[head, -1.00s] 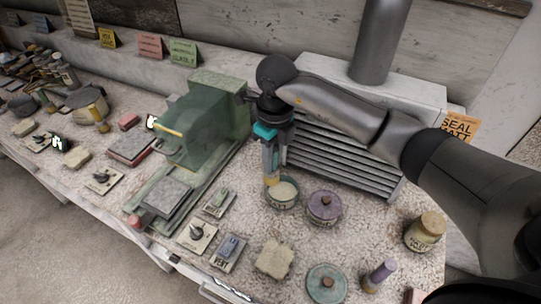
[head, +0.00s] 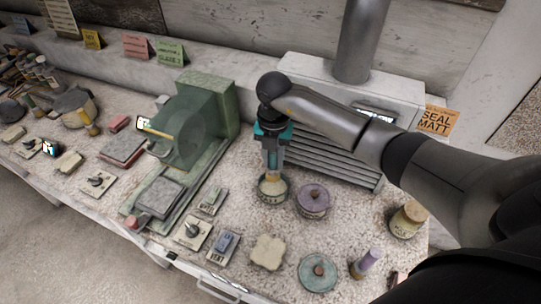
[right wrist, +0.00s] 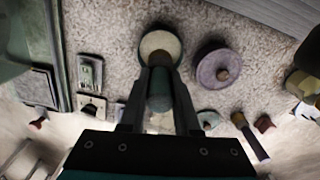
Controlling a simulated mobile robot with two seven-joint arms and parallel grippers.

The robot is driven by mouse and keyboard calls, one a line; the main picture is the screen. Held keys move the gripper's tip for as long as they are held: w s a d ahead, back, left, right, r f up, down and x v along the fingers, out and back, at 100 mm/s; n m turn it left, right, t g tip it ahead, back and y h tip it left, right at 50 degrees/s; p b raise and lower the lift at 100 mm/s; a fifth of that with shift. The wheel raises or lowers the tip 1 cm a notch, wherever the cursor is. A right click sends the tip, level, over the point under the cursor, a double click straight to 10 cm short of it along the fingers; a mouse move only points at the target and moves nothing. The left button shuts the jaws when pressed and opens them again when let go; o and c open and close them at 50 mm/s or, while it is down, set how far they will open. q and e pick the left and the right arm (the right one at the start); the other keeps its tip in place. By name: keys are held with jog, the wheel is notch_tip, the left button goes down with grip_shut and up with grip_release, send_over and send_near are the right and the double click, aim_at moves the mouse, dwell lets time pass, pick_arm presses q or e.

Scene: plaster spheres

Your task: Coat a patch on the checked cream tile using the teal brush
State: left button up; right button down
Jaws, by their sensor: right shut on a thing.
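My right gripper (head: 270,133) is shut on the teal brush (head: 271,155) and holds it upright, bristle end down. The brush's lower end is at the mouth of a small open jar with pale contents (head: 272,188); how deep it reaches is hidden. In the right wrist view the brush handle (right wrist: 160,90) sits between the fingers, with the jar (right wrist: 160,45) beyond. A cream scalloped tile (head: 268,252) lies flat near the front edge; I cannot make out checks on it. My left gripper is not in view.
A purple lidded pot (head: 313,200) stands just right of the jar. A teal lid or pot (head: 318,272) and a purple-topped bottle (head: 366,263) are nearer the front. A green machine (head: 206,115) stands left, a grey slatted unit (head: 330,165) behind.

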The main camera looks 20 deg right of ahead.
aim_at(273, 176)
jog(key=shift+f+b, duration=2.7)
jog(key=shift+f, duration=0.4)
jog(key=shift+f+b, duration=0.3)
jog(key=shift+f, duration=0.1)
jog(key=shift+f, duration=0.1)
notch_tip(273, 176, up, 7)
jog(key=p, duration=0.6)
jog(key=shift+p, duration=0.3)
dwell(0.3)
